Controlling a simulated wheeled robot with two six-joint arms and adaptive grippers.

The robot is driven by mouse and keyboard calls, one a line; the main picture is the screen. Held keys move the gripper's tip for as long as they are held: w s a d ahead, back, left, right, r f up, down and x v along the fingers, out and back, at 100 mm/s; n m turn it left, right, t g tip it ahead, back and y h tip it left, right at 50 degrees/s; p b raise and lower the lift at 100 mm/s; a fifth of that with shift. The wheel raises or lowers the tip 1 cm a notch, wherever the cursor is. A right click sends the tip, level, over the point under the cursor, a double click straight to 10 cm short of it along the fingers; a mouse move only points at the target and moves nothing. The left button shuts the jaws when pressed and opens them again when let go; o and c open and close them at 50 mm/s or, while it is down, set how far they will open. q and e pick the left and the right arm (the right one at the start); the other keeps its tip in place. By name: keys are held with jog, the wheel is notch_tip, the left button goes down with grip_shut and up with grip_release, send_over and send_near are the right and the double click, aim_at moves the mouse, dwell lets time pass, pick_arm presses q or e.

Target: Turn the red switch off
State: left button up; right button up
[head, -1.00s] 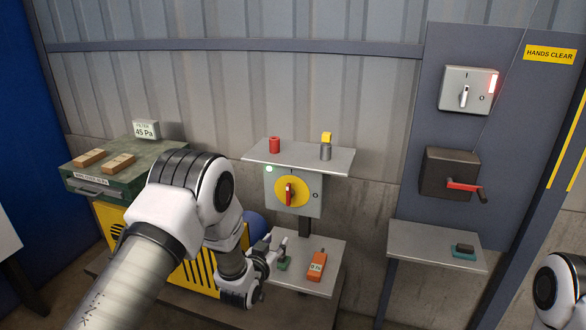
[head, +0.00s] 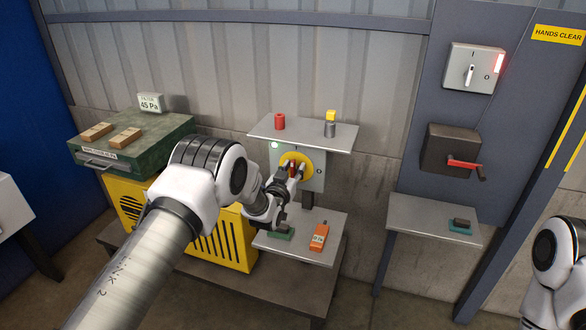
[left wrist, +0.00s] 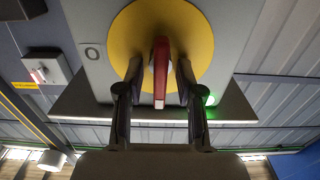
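The red switch handle (left wrist: 160,72) stands upright on a yellow disc (left wrist: 185,20) on a grey switch box (head: 315,182). An O mark (left wrist: 92,53) is at the side of the disc, on the right in the head view. A green lamp (head: 275,145) glows at the box's upper left. My left gripper (head: 291,169) is at the disc, its fingers on either side of the handle. In the left wrist view the gripper (left wrist: 158,72) is open, with a gap between each finger and the handle. My right gripper is out of view.
A shelf (head: 345,138) with a red cylinder (head: 280,121) and a grey-yellow piece (head: 330,124) is just above. A lower shelf (head: 330,222) holds an orange device (head: 318,237) and a green item (head: 280,233). Another lever switch (head: 474,68) and a red crank (head: 465,162) are right.

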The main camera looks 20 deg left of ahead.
pick_arm(q)
grip_shut()
jog(key=shift+b, duration=0.3)
jog(key=shift+f+m, duration=0.1)
jog(key=shift+m, duration=0.3)
jog(key=shift+d+f+m+b, duration=0.15)
jog(key=shift+m+b, duration=0.45)
jog(key=shift+b, duration=0.6)
jog(key=shift+m, duration=0.3)
jog(key=shift+s, duration=0.1)
